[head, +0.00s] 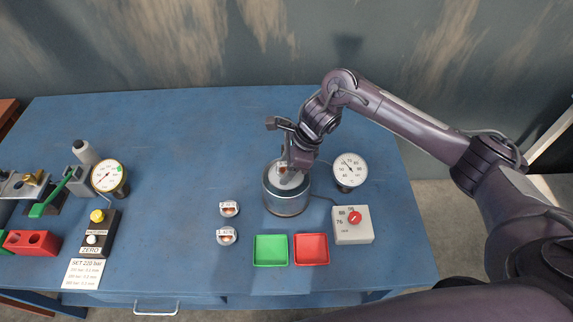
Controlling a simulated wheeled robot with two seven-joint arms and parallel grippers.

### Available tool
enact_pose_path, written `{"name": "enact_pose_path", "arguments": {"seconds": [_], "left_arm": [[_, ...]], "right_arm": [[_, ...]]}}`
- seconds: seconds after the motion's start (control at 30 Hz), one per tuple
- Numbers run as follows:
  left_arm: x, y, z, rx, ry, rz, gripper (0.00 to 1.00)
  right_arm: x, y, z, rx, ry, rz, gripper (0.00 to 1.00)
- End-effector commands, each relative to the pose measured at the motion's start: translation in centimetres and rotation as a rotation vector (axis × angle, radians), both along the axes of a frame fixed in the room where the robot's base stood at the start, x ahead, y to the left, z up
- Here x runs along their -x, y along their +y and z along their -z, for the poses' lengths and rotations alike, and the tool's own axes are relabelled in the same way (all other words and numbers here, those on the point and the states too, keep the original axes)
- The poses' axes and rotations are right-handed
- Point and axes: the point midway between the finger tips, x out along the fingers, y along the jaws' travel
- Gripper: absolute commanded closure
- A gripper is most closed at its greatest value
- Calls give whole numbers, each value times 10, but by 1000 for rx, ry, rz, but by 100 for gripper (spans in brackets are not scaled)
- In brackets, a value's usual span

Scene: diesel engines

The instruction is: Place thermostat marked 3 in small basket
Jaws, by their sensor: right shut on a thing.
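My right gripper (285,142) reaches in from the right over the metal pot (286,200) and points down at its mouth. It is shut on a small thermostat (283,167), of which a pale and reddish part shows at the pot's opening; its marking is too small to read. The gripper and forearm hide part of the pot's inside, and I cannot make out the small basket clearly. Two other thermostats with white labels, an upper one (229,209) and a lower one (227,236), lie on the table left of the pot. My left gripper is out of view.
A dial thermometer (350,170) stands right of the pot, and a control box (353,225) with a red knob in front of it. A green tray (270,250) and a red tray (311,249) lie at the front. The blue table's left middle is clear.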

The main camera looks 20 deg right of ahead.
Motion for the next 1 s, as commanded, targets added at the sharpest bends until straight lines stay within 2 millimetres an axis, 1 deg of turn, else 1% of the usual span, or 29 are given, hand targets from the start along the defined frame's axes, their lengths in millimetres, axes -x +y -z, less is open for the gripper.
{"name": "enact_pose_path", "arguments": {"seconds": [0.17, 0.2, 0.27, 0.53, 0.63, 0.7, 0.83, 0.97, 1.0], "left_arm": [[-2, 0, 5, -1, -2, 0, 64], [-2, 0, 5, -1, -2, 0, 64], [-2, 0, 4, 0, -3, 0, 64], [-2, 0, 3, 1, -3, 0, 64], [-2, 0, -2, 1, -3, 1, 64], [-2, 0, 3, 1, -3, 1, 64], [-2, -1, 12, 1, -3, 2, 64], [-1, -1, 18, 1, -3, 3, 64], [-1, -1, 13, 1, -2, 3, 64]], "right_arm": [[0, 0, 4, 0, 0, 0, 76], [0, 0, 4, 0, 0, 1, 51], [0, 0, 3, 0, 0, 1, 43], [0, 0, 2, 0, 0, 1, 43], [0, 0, -3, 0, 0, 1, 43], [-1, -4, -7, -1, -4, 2, 43], [2, -13, -29, 1, -6, 0, 43], [5, -25, -58, 2, -7, 1, 43], [5, -29, -70, 4, -8, 2, 43]]}}
